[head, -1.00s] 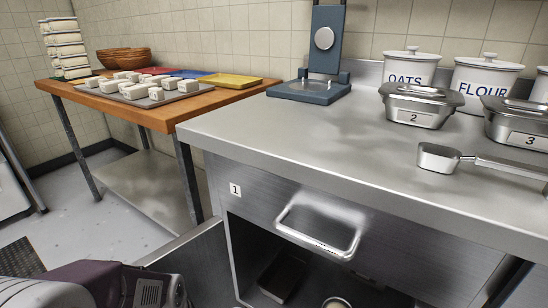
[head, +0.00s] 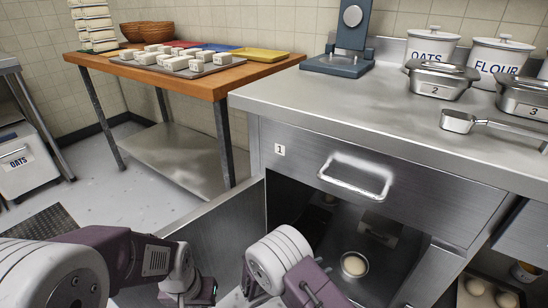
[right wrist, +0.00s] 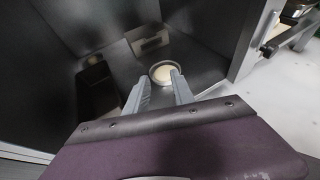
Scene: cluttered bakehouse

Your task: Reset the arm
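My right arm shows at the bottom middle of the head view, its white joint (head: 280,262) in front of the open cupboard. In the right wrist view my right gripper (right wrist: 159,84) has its two grey fingers apart with nothing held between them. They point into the cupboard, towards a small round bowl (right wrist: 162,70) with pale contents beyond the tips. The same bowl shows in the head view (head: 354,265). My left arm (head: 115,252) comes in from the lower left; its wrist end (head: 198,290) is bent down, and its fingers cannot be made out.
The cupboard door (head: 215,228) stands open beside both arms. Above is drawer 1 (head: 385,180) with a bar handle, under the steel counter (head: 350,108). A dark tin (right wrist: 97,92) is inside the cupboard.

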